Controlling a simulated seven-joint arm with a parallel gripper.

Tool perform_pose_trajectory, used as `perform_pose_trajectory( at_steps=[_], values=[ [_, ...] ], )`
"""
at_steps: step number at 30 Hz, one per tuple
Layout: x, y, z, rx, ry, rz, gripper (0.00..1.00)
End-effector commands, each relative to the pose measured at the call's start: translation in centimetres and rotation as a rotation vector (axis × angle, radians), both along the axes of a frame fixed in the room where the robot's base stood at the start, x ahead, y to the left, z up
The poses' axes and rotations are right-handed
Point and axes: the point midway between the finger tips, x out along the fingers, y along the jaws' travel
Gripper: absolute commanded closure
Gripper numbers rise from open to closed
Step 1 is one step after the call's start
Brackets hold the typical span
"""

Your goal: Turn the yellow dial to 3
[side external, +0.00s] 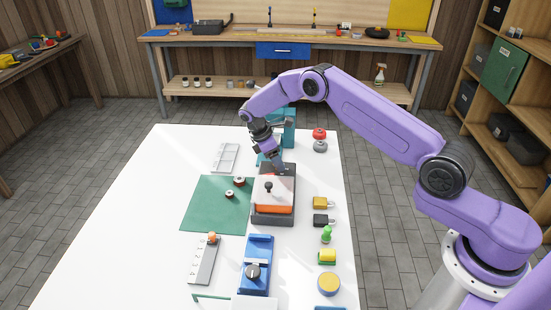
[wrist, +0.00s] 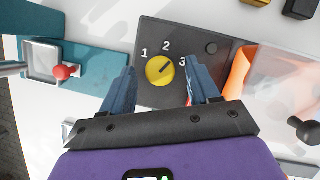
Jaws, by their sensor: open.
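The yellow dial (wrist: 160,71) sits on a dark panel (wrist: 158,96) marked 1, 2 and 3 in the wrist view. Its dark pointer line points to the upper right, between the 2 and the 3. My gripper (wrist: 161,74) is open, with one finger left of the dial and the other right of it, near the 3. I cannot tell whether either finger touches the dial. In the side external view my gripper (side external: 279,165) is low over the far end of the dark box (side external: 273,220), and the dial is hidden there.
The box also has an orange part (side external: 273,209) and a black-knobbed cover (wrist: 285,110). A teal device with a red knob (wrist: 66,72) stands close to the left in the wrist view. A green mat (side external: 210,205), a blue device (side external: 257,252) and padlocks (side external: 321,203) lie around it.

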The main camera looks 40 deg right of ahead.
Motion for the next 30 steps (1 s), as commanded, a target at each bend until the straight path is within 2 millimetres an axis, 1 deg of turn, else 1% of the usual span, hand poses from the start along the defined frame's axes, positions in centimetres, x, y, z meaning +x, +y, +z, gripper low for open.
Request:
perform_pose_trajectory(
  at_steps=[6,8,9,11,12,20,26,30],
  values=[
    [-0.01,-0.02,-0.02,0.000,0.000,0.000,0.39],
    [0.00,-0.01,-0.02,0.000,0.000,0.000,0.59],
    [0.00,-0.01,-0.02,0.000,0.000,0.000,0.72],
    [0.00,0.00,-0.01,0.000,0.000,0.000,0.91],
    [-0.01,0.01,-0.01,0.000,0.000,0.000,0.95],
    [0.04,0.02,-0.02,0.000,0.000,-0.024,0.95],
    [0.15,0.00,-0.02,0.001,-0.001,-0.118,0.95],
    [0.25,-0.03,-0.03,0.000,-0.002,-0.215,0.95]
  ],
)
